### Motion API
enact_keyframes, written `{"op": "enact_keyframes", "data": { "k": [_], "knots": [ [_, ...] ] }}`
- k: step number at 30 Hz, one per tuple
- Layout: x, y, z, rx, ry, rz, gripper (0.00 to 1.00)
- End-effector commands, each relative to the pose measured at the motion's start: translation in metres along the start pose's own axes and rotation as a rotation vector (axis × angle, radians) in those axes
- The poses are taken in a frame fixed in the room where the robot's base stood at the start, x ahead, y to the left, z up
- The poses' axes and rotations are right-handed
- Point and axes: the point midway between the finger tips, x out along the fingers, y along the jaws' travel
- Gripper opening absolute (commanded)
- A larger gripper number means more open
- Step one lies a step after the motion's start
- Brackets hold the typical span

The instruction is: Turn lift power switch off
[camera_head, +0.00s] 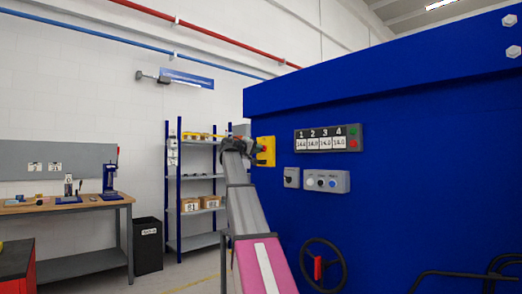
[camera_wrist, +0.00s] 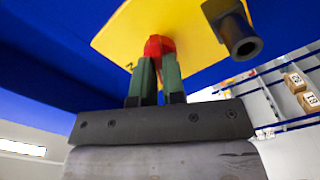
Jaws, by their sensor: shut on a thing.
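The lift power switch is a red knob (camera_wrist: 158,46) on a yellow plate (camera_wrist: 120,32) in the wrist view. The yellow plate also shows in the head view (camera_head: 266,151), on the left part of the blue machine's face. My gripper (camera_wrist: 159,66) has its two green-grey fingers closed on the red knob. The marking by the plate's edge is too small to read in the wrist view.
A dark cylinder (camera_wrist: 241,35) juts out beside the knob. The blue machine (camera_head: 400,110) carries a numbered display (camera_head: 328,138), a button box (camera_head: 326,181), a small switch (camera_head: 291,177) and a handwheel (camera_head: 322,266). Shelves (camera_head: 198,180) and a workbench (camera_head: 70,207) stand to the left.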

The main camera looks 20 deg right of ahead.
Motion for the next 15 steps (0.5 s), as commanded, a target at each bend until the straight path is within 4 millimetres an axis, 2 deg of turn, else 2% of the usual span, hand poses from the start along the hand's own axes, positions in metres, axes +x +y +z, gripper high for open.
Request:
{"op": "enact_keyframes", "data": {
  "k": [5, 15],
  "knots": [
    [-0.0003, -0.0002, 0.0003, -0.023, 0.0, -0.001, 0.0],
    [-0.0003, -0.0001, 0.0003, -0.379, 0.0, -0.001, 0.0]
  ]
}}
